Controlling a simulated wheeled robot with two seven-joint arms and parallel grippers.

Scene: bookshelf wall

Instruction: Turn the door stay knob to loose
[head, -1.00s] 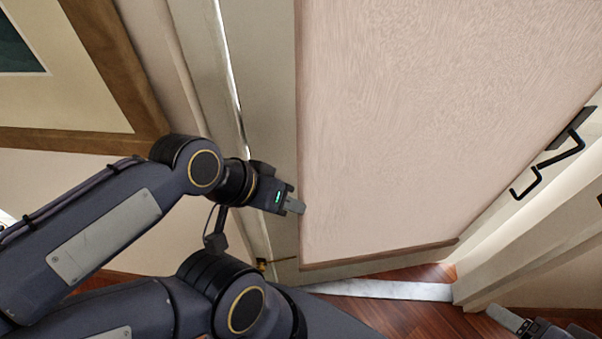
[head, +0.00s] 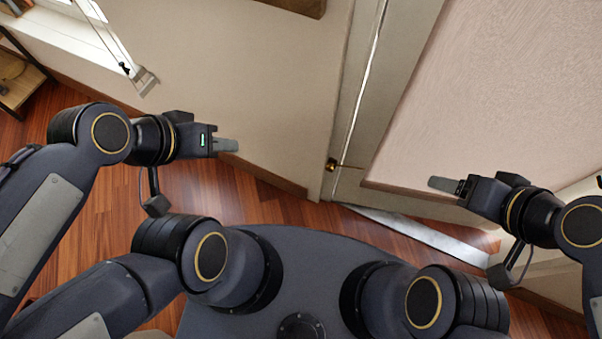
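A small brass knob (head: 331,165) with a thin brass rod sits low at the door's left edge, beside the frame; it looks like the door stay, but it is too small to read its setting. The pale pink door (head: 490,90) fills the upper right. My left gripper (head: 226,145) is in front of the wall, left of the knob and well apart from it. My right gripper (head: 445,184) is in front of the door's lower part, right of the knob and apart from it. Both grippers show edge-on, so their finger gaps are hidden. Neither shows a held object.
A white window sill (head: 75,40) with a grey bracket (head: 146,82) is at the upper left. A wooden shelf or table (head: 20,85) stands at the far left edge. A pale threshold strip (head: 425,232) crosses the wooden floor (head: 265,205) below the door.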

